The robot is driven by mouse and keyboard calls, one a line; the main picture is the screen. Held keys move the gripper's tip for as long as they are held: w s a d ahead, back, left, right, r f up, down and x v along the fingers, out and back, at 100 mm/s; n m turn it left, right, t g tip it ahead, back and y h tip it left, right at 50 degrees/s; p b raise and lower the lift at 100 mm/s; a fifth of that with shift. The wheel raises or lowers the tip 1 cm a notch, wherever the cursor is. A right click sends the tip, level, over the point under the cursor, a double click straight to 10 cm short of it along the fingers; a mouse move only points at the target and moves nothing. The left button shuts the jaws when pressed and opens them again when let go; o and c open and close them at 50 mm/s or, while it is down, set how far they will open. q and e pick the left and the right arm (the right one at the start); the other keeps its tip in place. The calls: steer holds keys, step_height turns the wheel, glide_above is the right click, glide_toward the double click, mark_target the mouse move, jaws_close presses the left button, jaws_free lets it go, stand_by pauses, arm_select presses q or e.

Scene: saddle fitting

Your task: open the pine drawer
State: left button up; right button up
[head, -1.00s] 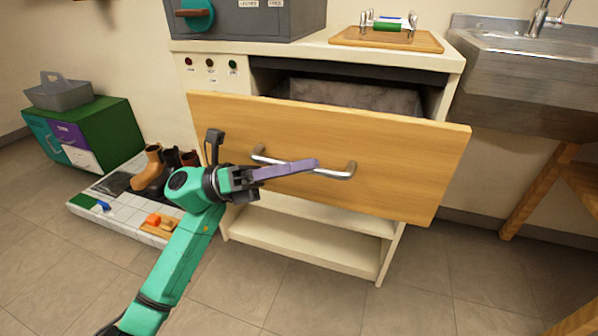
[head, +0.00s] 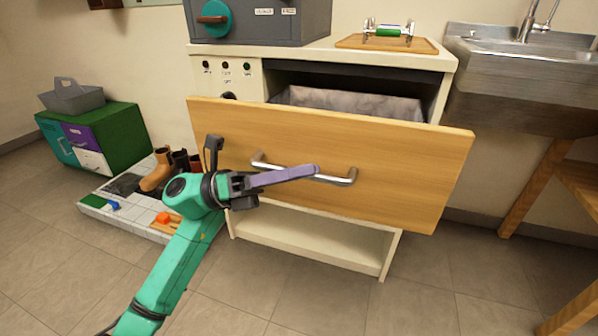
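The pine drawer (head: 400,160) is pulled well out of the white cabinet (head: 420,62), and a grey lining shows inside it. A silver bar handle (head: 338,179) is fixed across its front. My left gripper (head: 305,172) reaches in from the left, with its purple fingers at the middle of the handle. The near finger hides part of the bar and the other finger. The fingers look shut on the handle. My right gripper is not in view.
A grey box with a teal knob (head: 213,18) and a wooden tray (head: 350,42) stand on the cabinet top. A steel sink (head: 495,60) is at right. Boots (head: 155,175) stand on a tiled mat at left, beside a green chest (head: 120,125). The floor in front is clear.

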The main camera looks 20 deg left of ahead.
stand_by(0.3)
arm_select(q)
steer(key=v, duration=1.4)
steer(key=shift+a+p, duration=0.3)
steer(key=shift+f, duration=0.1)
